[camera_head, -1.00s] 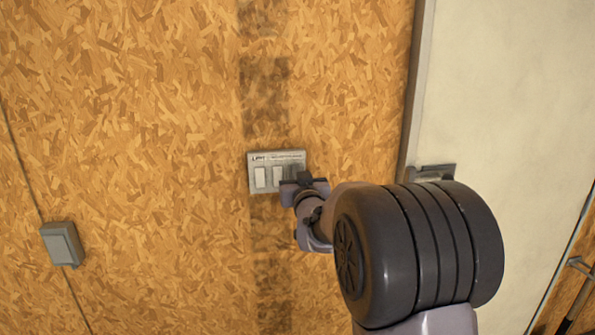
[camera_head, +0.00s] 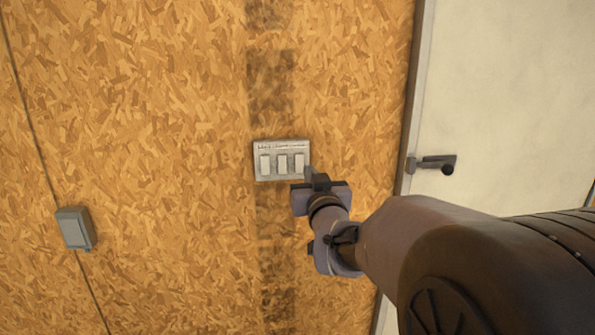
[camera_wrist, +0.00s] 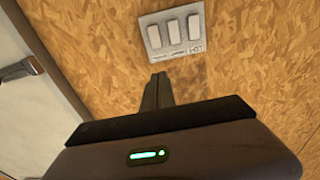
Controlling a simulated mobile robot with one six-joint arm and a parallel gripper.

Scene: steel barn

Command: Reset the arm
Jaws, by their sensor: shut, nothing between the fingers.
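My gripper (camera_head: 312,177) is in front of the chipboard wall, just below and right of a switch plate (camera_head: 258,176) with three white rocker switches. In the wrist view my gripper (camera_wrist: 158,82) is shut, with its fingers together and nothing between them. The switch plate (camera_wrist: 151,40) shows there just beyond the fingertips, with a visible gap of wall between. My arm reaches in from the lower right of the head view, and its dark joint covers that corner.
A white door (camera_head: 505,110) with a dark lever handle (camera_head: 436,163) is to the right of my gripper. A grey box (camera_head: 75,229) is on the wall at the left, on a thin cable. The wall between it and the switch plate is clear.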

